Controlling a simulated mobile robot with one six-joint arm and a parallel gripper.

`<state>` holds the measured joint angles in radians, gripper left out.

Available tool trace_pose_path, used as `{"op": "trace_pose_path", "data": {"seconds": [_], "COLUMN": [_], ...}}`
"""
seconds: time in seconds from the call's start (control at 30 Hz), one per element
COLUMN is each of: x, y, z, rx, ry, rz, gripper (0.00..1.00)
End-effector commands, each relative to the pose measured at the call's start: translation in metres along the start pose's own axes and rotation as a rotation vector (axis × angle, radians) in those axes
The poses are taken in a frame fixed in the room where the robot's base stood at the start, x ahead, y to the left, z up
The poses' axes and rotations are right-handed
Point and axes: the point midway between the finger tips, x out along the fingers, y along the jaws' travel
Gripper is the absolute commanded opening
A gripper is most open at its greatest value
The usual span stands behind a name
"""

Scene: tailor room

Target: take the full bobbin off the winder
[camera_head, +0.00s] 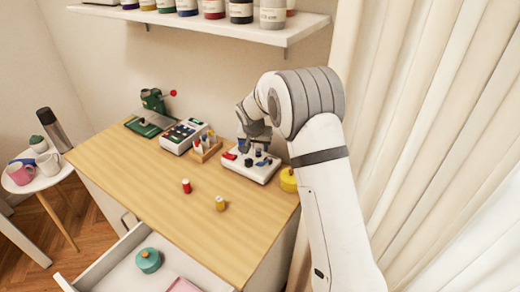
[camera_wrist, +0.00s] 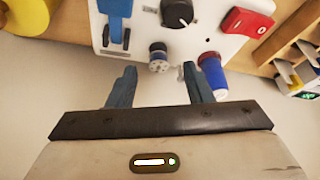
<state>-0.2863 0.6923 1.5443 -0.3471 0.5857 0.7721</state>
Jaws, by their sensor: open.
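The winder (camera_head: 246,174) is a white box on the back right of the wooden table. In the wrist view its white panel (camera_wrist: 196,46) carries a black knob, a red switch (camera_wrist: 247,21) and a blue lever (camera_wrist: 116,22). A small bobbin (camera_wrist: 158,58) with dark winding and a pale, holed flange is on the winder. A blue spool with a white part (camera_wrist: 213,75) stands to its right, partly behind one finger. My gripper (camera_wrist: 158,76) is open and empty, its fingertips to either side of the bobbin in the picture; contact cannot be told. In the head view my gripper (camera_head: 257,138) is above the winder.
A yellow round thing (camera_head: 288,180) sits right of the winder. A rack of small items (camera_head: 205,147) and a white device (camera_head: 184,136) stand left. A red spool (camera_head: 186,186) and a yellow spool (camera_head: 220,203) stand on the otherwise clear table front. A drawer (camera_head: 115,262) is open.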

Motion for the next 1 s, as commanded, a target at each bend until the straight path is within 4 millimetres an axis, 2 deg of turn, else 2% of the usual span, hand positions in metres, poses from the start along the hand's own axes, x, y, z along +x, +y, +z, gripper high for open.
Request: {"op": "trace_pose_path", "data": {"seconds": [0.13, 0.4, 0.9, 1.0], "x": [0.015, 0.017, 0.017, 0.017], "y": [0.002, 0.002, 0.003, 0.003], "z": [0.000, 0.000, -0.001, -0.001], "rx": [0.003, 0.004, 0.005, 0.005], "ry": [-0.002, -0.001, -0.001, -0.001], "rz": [0.002, 0.001, 0.002, 0.002], "gripper": [0.46, 0.45, 0.04, 0.00]}}
